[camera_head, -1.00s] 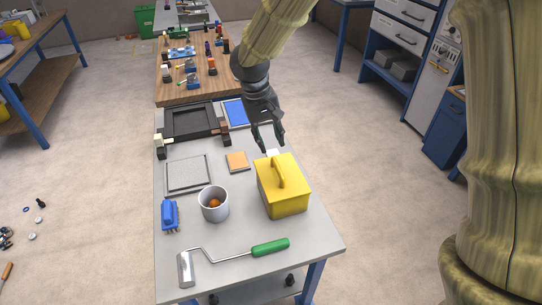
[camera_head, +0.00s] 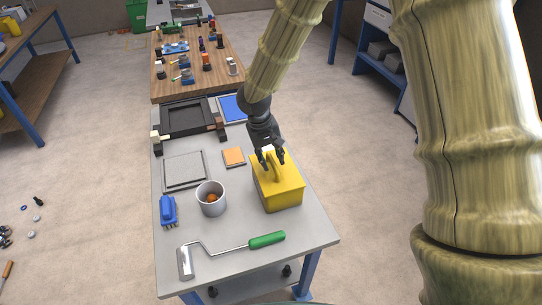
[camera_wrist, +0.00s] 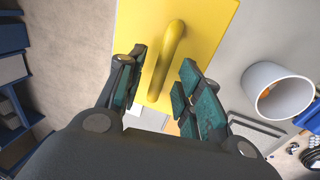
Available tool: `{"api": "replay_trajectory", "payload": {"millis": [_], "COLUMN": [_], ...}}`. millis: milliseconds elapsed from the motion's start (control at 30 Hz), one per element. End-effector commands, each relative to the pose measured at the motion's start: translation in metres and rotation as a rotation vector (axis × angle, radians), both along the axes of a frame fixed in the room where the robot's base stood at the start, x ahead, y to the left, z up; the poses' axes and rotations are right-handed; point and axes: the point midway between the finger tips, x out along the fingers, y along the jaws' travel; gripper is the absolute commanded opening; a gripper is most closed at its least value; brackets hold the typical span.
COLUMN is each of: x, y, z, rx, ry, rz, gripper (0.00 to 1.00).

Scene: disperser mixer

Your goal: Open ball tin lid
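The ball tin is a yellow box (camera_head: 281,199) on the right side of the grey table, its lid (camera_head: 292,174) on, with an arched yellow handle on top (camera_wrist: 168,58). My gripper (camera_head: 273,161) is over the tin, at the handle. In the wrist view its two fingers (camera_wrist: 157,95) are apart, one on each side of the handle's near end. A gap shows between the handle and the right finger.
A grey cup (camera_head: 211,199) with an orange ball (camera_head: 212,197) stands left of the tin. A paint roller with a green grip (camera_head: 266,240) lies in front. A blue brush (camera_head: 168,210), a grey square tray (camera_head: 184,154) and an orange square (camera_head: 234,156) lie to the left.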

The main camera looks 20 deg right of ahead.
Motion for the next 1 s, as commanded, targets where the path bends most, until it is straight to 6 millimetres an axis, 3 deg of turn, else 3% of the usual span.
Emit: {"api": "replay_trajectory", "payload": {"millis": [367, 567, 1000], "x": [-0.0001, -0.0002, -0.0002], "y": [-0.0006, -0.0006, -0.0015], "z": [-0.0035, -0.0034, 0.0002], "rx": [0.000, 0.000, 0.024], "ry": [0.000, 0.000, 0.002], "rz": [0.000, 0.000, 0.002], "gripper": [0.35, 0.00, 0.00]}}
